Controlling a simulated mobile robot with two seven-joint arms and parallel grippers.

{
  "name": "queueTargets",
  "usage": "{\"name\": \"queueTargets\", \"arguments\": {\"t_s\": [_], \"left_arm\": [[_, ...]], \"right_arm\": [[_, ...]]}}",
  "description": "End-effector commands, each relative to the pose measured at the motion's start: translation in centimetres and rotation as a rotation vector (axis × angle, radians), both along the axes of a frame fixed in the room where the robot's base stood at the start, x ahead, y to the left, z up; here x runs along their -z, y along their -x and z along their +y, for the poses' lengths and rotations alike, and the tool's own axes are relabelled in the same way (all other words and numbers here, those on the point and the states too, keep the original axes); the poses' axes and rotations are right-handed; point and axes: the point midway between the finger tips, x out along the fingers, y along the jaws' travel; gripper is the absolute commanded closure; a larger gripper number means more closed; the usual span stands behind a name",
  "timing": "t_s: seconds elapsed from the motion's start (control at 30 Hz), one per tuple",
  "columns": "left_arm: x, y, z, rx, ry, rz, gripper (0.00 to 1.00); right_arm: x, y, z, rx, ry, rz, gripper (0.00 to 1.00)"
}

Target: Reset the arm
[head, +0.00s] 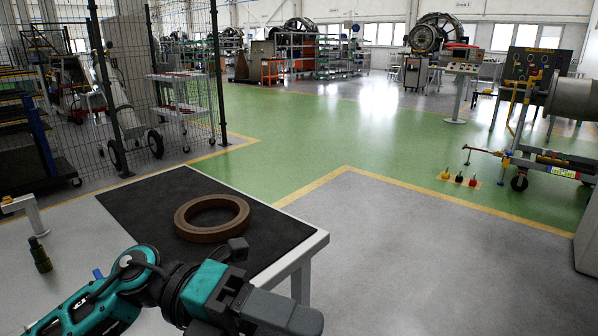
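My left arm (130,275), teal and black, comes in from the lower left and passes in front of the near edge of the table. At its end is a dark grey block that appears to be my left gripper (285,312). Its fingers cannot be made out, so I cannot tell if it is open or shut. I see nothing held in it. My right arm and gripper are not in view. A brown ring (212,217) lies flat on the black tabletop, beyond my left arm and apart from it.
The black-topped table (140,197) with a pale frame stands close ahead. Grey floor (400,260) to its right is clear. A wire fence (165,70) stands at the left. A wheeled stand (545,160) is at the right, with small bottles (459,178) on the floor.

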Motion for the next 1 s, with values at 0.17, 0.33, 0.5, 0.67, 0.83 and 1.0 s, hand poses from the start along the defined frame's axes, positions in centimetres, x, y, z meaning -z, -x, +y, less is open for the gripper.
{"name": "queueTargets", "arguments": {"t_s": [0.17,0.33,0.5,0.67,0.83,1.0], "left_arm": [[-2.1,-3.9,-0.1,-0.286,0.359,0.383,0.46],[1.1,-9.0,3.5,-0.633,0.588,0.778,0.46],[10.0,-11.3,8.8,-1.024,0.697,1.205,0.46],[20.1,-8.5,13.3,-1.356,0.690,1.571,0.46],[27.7,-3.3,15.9,-1.596,0.625,1.853,0.46],[31.2,0.4,17.0,-1.711,0.570,2.000,0.46]], "right_arm": [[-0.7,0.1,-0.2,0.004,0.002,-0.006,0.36],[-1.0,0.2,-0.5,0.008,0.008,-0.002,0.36],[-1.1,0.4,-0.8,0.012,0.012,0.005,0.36],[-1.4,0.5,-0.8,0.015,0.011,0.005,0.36],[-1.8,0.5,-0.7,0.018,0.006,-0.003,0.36],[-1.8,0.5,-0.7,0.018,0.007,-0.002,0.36]]}}
